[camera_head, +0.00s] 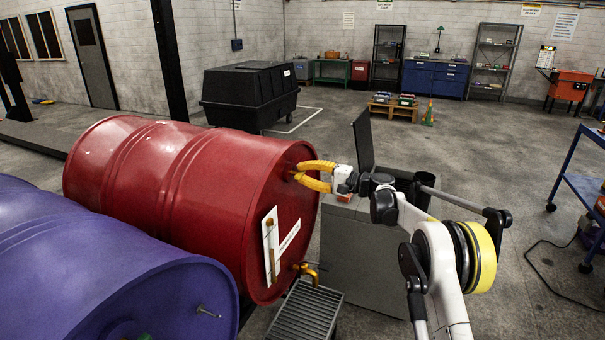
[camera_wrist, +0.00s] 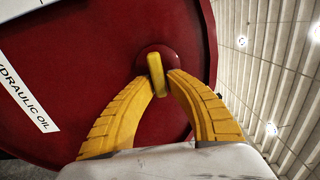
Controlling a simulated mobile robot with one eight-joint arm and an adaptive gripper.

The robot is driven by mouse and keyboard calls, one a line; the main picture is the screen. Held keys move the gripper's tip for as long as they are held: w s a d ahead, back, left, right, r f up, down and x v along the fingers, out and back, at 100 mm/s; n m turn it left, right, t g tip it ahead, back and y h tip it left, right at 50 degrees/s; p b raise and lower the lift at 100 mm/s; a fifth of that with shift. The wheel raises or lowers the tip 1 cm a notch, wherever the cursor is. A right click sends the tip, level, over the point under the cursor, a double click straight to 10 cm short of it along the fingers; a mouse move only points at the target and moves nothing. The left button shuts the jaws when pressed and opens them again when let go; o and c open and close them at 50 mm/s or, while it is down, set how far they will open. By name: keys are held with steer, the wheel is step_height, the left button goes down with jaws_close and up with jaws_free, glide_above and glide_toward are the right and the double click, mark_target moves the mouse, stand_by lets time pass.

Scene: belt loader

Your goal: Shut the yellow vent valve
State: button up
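The yellow vent valve (camera_wrist: 156,75) is a small flat lever on a round boss near the top of the red drum's end face. In the wrist view it stands between the two yellow fingertips, slightly tilted. My gripper (camera_wrist: 160,84) has its curved fingers drawn in on both sides of the lever, with the tips appearing to touch it. In the head view my gripper (camera_head: 297,172) reaches the upper right of the end face of the red drum (camera_head: 225,215), and its fingers mostly hide the valve.
A brass tap (camera_head: 308,271) sits low on the drum face above a grated drip tray (camera_head: 306,312). A purple drum (camera_head: 130,275) lies at the front left. A grey bin with a raised lid (camera_head: 363,140) stands behind my arm. A blue cart (camera_head: 568,185) is at right.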

steer(key=shift+o, duration=1.2)
steer(key=shift+a, duration=0.1)
steer(key=v, duration=1.2)
